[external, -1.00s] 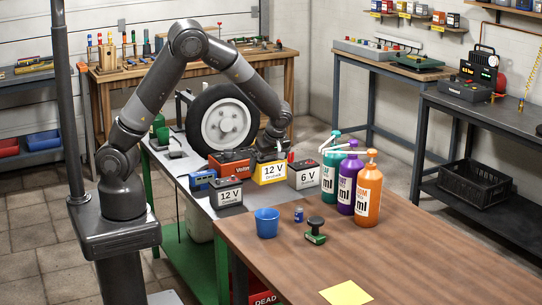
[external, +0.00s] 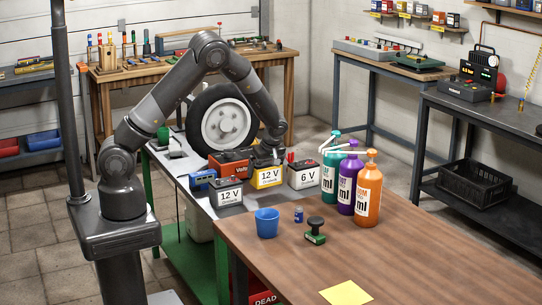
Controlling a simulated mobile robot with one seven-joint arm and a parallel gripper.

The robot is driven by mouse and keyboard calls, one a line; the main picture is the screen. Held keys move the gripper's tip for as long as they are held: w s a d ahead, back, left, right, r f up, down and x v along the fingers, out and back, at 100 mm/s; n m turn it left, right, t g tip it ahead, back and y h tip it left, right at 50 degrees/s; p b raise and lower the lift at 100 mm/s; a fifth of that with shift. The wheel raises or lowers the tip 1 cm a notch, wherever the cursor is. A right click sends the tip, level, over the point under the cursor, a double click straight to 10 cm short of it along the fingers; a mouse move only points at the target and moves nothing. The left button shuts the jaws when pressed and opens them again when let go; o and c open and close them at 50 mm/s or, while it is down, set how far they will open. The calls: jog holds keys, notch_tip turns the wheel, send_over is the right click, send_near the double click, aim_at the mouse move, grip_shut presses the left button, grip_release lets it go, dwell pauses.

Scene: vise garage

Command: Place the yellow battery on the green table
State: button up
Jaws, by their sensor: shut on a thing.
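The yellow battery (external: 268,180) has a dark top and a white "12 V" label. It is among other batteries at the near end of a grey-topped table with green legs (external: 180,174). My gripper (external: 263,159) is over the battery's top from above and is shut on it. The fingertips are small and partly hidden by the arm. I cannot tell whether the battery's underside touches the tabletop.
A red-orange battery (external: 231,161) is just left of the yellow one, and a grey-white battery (external: 303,176) is right. A wheel (external: 224,122) stands behind. Pump bottles (external: 367,190) stand right on a wooden table.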

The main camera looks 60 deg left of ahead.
jog(key=shift+f, duration=1.95)
jog(key=shift+f, duration=0.1)
jog(key=o, duration=1.4)
